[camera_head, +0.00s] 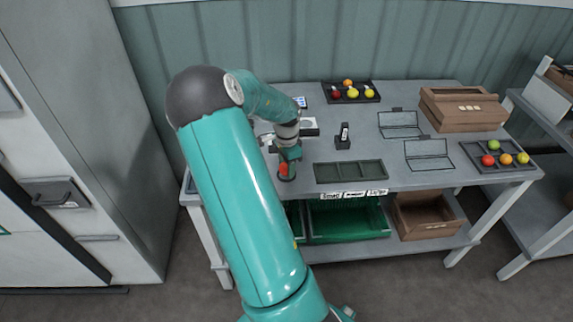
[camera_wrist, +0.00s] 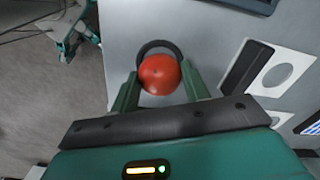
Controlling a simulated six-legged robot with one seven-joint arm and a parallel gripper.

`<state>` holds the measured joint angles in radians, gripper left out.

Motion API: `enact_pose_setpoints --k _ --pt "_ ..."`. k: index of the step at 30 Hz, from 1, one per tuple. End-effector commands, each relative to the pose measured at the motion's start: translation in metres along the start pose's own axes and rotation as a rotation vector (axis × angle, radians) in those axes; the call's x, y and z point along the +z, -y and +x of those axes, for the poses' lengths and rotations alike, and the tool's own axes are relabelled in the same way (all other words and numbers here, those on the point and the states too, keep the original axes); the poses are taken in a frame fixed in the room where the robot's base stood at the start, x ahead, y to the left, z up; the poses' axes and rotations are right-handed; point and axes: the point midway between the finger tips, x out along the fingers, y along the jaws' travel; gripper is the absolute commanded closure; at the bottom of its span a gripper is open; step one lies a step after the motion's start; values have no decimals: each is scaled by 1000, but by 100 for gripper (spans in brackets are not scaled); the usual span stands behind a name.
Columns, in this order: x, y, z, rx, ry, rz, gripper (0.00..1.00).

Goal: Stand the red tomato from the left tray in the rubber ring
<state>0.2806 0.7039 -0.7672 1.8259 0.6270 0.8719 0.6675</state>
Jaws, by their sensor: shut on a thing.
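The red tomato (camera_head: 284,168) is between the fingers of my gripper (camera_head: 288,162) near the front left of the table. In the wrist view the tomato (camera_wrist: 160,74) sits between both green fingers, and my gripper (camera_wrist: 160,85) is shut on it. The black rubber ring (camera_head: 288,179) lies on the table directly under the tomato. In the wrist view the ring (camera_wrist: 158,43) shows as an arc beyond the tomato; its near part is hidden. I cannot tell whether the tomato touches the ring. The left tray (camera_head: 329,100) at the back holds several red, orange and yellow fruits.
An empty dark sorting tray (camera_head: 350,172) lies right of the ring. A small black upright device (camera_head: 343,137) stands behind it. A right tray (camera_head: 506,168) holds several tomatoes, near a cardboard box (camera_head: 465,110) and two wire-like frames. The table's front edge is close to the ring.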

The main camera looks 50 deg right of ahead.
Motion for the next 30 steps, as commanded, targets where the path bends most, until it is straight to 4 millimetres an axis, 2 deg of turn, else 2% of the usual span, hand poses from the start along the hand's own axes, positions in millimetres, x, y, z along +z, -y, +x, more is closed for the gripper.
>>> enact_pose_setpoints --k 25,26,27,29,30 --pt "0 0 12 0 0 0 65" --pt "0 0 12 0 0 0 48" --pt "0 0 11 0 0 0 41" --pt "0 0 11 0 0 0 29" --pt "0 0 11 0 0 0 29"
